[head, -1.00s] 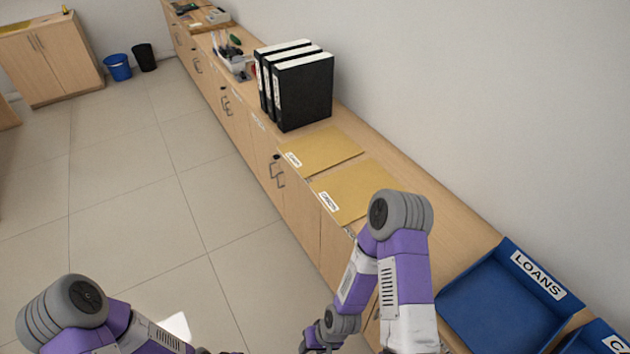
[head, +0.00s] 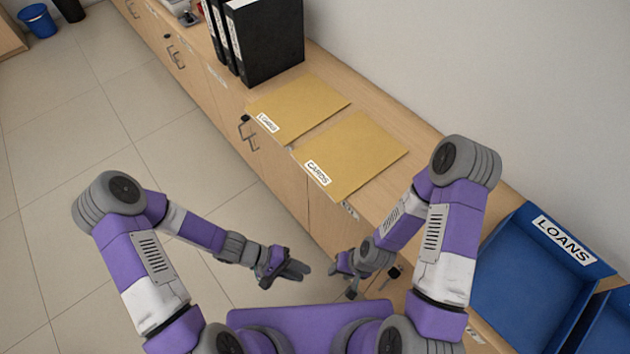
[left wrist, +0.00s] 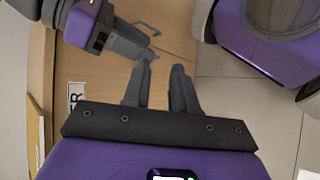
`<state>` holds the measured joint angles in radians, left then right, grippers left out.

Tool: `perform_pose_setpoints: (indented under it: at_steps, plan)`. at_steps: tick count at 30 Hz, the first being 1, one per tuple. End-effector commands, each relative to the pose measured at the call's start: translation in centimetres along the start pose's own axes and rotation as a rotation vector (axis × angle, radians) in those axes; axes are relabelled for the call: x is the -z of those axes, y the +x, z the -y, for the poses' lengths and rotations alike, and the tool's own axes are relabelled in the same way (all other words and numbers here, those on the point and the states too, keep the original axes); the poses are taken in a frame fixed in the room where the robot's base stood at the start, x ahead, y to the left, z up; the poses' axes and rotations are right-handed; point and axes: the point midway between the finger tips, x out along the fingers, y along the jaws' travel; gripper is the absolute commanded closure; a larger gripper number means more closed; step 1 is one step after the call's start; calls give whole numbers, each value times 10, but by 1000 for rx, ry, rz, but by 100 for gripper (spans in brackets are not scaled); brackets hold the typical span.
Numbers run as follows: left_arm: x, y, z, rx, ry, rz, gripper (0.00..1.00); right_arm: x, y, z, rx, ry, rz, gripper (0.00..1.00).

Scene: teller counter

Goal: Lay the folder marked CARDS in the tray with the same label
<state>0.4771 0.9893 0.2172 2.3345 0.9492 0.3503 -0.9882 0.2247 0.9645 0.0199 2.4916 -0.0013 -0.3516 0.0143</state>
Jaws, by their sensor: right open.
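The CARDS folder (head: 352,152) is a flat tan folder lying on the counter, its white label at the front left corner. The blue tray at the right edge (head: 612,335) is cut off by the picture, and its label is out of view. My left gripper (head: 298,270) is open and empty, in front of the counter and below the folder in the picture; its fingers show apart in the left wrist view (left wrist: 158,85). My right gripper (head: 345,276) is open and empty beside it, close to the cabinet front; it also shows in the left wrist view (left wrist: 150,50).
Another tan folder (head: 300,105), its small label hard to read, lies behind the CARDS folder. Black binders (head: 265,40) stand beyond it. A blue LOANS tray (head: 520,285) sits at the right. Cabinet handles (head: 248,132) stick out.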

Motion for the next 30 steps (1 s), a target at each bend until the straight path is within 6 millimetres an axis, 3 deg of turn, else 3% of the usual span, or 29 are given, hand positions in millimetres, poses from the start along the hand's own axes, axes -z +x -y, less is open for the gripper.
perform_pose_setpoints:
  at_steps: [2, 6, 12, 18, 30]
  plan:
    - [26, 0, -26, -200, 21, -51, 73, 1, 16, -6, 0, 0, -1, 57]
    - [78, -28, -70, -505, 86, -241, 73, 2, 30, -11, 0, 0, -1, 57]
    - [136, -80, -96, -733, 160, -543, 73, 2, 42, -16, 0, 0, -1, 57]
    - [156, -98, -102, -783, 184, -656, 73, 3, 44, -17, 0, 0, -2, 57]
    - [180, -70, -138, -783, 187, -653, 73, 3, 59, -22, 0, 0, -2, 57]
